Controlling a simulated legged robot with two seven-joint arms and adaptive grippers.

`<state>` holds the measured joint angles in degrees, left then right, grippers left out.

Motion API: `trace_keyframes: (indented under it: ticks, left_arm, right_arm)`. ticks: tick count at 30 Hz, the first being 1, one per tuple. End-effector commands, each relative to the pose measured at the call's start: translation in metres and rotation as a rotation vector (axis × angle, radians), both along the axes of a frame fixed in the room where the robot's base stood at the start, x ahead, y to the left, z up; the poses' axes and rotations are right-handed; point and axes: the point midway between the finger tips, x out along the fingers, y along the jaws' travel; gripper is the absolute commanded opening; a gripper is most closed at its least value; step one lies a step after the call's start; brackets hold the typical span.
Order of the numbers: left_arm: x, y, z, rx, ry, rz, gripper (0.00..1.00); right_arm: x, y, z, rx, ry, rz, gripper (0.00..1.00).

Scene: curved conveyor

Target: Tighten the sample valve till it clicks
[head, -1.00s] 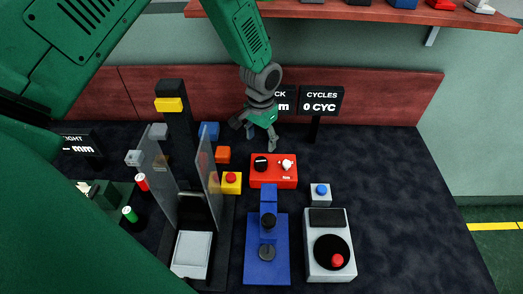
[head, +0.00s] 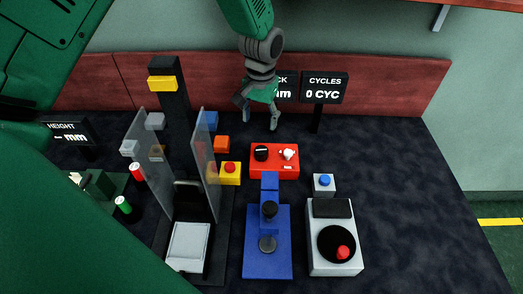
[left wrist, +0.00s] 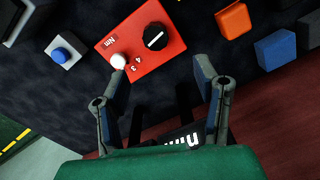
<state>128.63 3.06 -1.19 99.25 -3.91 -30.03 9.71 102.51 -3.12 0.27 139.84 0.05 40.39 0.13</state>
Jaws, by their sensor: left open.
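No part is labelled as the sample valve, so I cannot tell which it is. A red box (head: 274,161) carries a black knob (head: 261,153) and a white knob (head: 288,154). My left gripper (head: 257,114) is open and empty, behind and above the red box, pointing down and not touching it. In the left wrist view its fingers (left wrist: 160,80) stand apart, with the black knob (left wrist: 155,36) and white knob (left wrist: 118,62) beyond the fingertips. My right gripper is not in view.
A blue press-like device (head: 267,240) and a grey box with a red-knobbed dial (head: 334,250) stand in front. A clear-walled stand (head: 190,240) is left. Signs (head: 324,90) stand behind the gripper. Dark tabletop (head: 420,210) is clear at right.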

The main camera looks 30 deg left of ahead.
Motion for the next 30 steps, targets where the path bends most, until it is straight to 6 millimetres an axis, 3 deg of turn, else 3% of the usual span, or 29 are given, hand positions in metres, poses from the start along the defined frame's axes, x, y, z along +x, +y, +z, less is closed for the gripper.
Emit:
trace_keyframes:
  ticks: [1, 4, 9, 13, 30]
  left_arm:
    - [0.001, 0.0, -0.008, 0.005, -0.006, 0.06, 0.56]
    - [0.001, -0.001, -0.002, -0.001, -0.011, 0.172, 0.56]
    - [0.001, -0.002, 0.005, -0.013, -0.018, 0.268, 0.56]
    - [0.0, -0.002, -0.004, -0.014, -0.013, 0.275, 0.56]
    - [0.0, -0.002, -0.113, -0.014, -0.015, 0.272, 0.56]
  right_arm:
    - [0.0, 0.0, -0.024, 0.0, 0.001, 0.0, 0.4]
    - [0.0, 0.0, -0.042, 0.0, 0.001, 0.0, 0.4]
    - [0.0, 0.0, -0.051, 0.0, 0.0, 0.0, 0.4]
    - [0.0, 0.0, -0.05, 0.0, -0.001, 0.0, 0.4]
    - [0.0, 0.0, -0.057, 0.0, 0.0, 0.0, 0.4]
